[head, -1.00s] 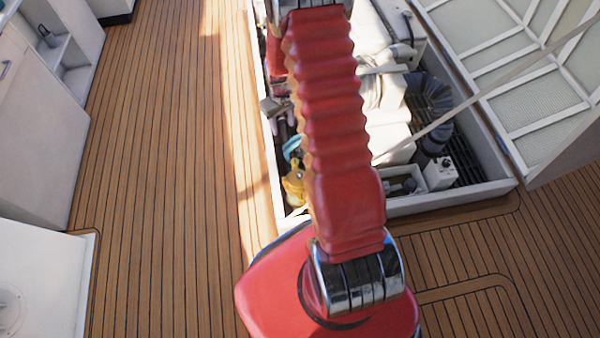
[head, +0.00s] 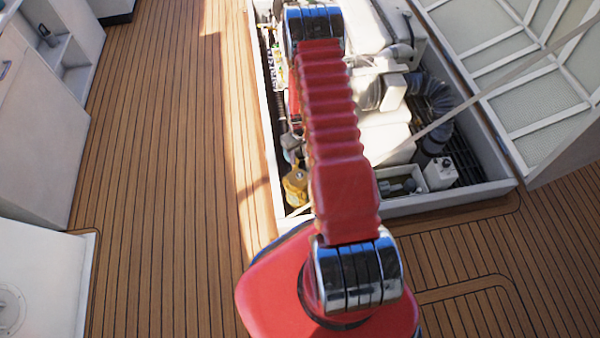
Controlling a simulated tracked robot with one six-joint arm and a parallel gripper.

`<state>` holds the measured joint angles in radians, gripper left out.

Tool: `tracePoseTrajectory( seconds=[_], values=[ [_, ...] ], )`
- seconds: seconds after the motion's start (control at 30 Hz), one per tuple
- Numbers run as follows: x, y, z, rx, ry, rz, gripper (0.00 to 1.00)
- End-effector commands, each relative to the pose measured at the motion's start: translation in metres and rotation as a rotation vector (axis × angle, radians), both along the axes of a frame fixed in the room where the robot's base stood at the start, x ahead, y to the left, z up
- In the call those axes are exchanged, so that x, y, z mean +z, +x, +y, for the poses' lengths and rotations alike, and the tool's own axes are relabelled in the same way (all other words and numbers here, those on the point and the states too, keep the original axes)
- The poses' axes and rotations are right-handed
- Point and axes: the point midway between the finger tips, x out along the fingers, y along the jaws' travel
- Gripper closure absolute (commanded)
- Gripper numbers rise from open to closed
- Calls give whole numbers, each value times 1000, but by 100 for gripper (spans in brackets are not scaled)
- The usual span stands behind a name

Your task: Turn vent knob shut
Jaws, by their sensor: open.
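The open engine hatch (head: 455,200) lies ahead of me, with the engine (head: 385,135) and its fittings inside. I cannot pick out the vent knob in the head view; it may be hidden behind my red arm or too small to tell. My arm reaches up and over the hatch from the bottom of the picture. Its far end, past the upper chrome joint, is out of sight, so my gripper does not show.
A yellow part (head: 296,187) sits at the hatch's near left corner. A corrugated dark hose (head: 436,92) and a white container (head: 440,173) are at the right. The raised lid (head: 525,90) stands right of the hatch. Wooden deck (head: 170,150) at left is clear.

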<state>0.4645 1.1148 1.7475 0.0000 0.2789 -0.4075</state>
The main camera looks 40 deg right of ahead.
Motion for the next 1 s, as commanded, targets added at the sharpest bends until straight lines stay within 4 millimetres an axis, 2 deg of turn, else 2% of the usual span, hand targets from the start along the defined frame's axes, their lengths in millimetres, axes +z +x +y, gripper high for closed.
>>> tracePoseTrajectory(
  seconds=[0.37, 1.0],
  values=[
    [-6, 0, 0, -1, 1, 1, 57],
    [-75, -1, 0, -1, 1, 3, 57]
  ],
)
